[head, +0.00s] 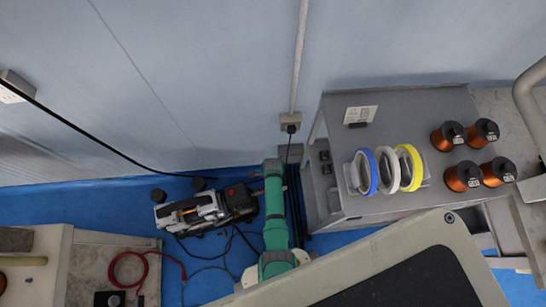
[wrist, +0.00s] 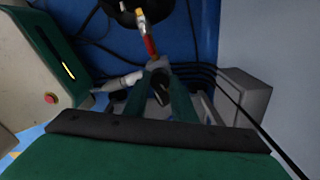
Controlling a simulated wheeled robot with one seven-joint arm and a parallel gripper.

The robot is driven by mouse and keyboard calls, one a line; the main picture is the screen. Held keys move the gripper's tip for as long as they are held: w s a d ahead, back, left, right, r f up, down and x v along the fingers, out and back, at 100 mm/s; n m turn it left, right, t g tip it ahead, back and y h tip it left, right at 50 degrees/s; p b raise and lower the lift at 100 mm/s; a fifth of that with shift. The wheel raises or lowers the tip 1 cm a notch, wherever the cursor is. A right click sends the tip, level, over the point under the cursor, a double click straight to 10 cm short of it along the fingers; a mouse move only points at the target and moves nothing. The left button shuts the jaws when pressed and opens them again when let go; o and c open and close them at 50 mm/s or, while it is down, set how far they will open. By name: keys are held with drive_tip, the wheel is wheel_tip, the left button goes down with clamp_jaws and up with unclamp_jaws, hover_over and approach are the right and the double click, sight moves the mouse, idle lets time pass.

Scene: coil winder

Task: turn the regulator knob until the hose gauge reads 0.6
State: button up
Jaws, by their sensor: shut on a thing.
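My gripper (wrist: 158,72) is at the end of its two green fingers, which close together on a small grey part, apparently the regulator knob (wrist: 158,63). A red piece and a brass fitting (wrist: 140,16) continue in line beyond the fingertips. The fingers hide part of the knob. In the head view my green arm reaches toward the wall, right of a black and grey compressor (head: 192,212) on the blue floor; the fingertips are too small to make out there. I cannot make out the hose gauge's dial or reading in either view.
A grey cabinet (head: 335,207) stands close right of my arm, with coloured rings and several copper spools on top. Dark cables (head: 238,240) lie on the floor. A bench (head: 85,265) with a red hose (head: 118,262) is at lower left. The wall is close behind.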

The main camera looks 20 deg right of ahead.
drive_tip(key=shift+w, duration=0.1)
idle(0.3)
drive_tip(key=o, duration=1)
drive_tip(key=shift+o, duration=0.2)
drive_tip(key=shift+r, duration=0.1)
wheel_tip(320, 180, up, 11)
drive_tip(key=shift+f, duration=0.2)
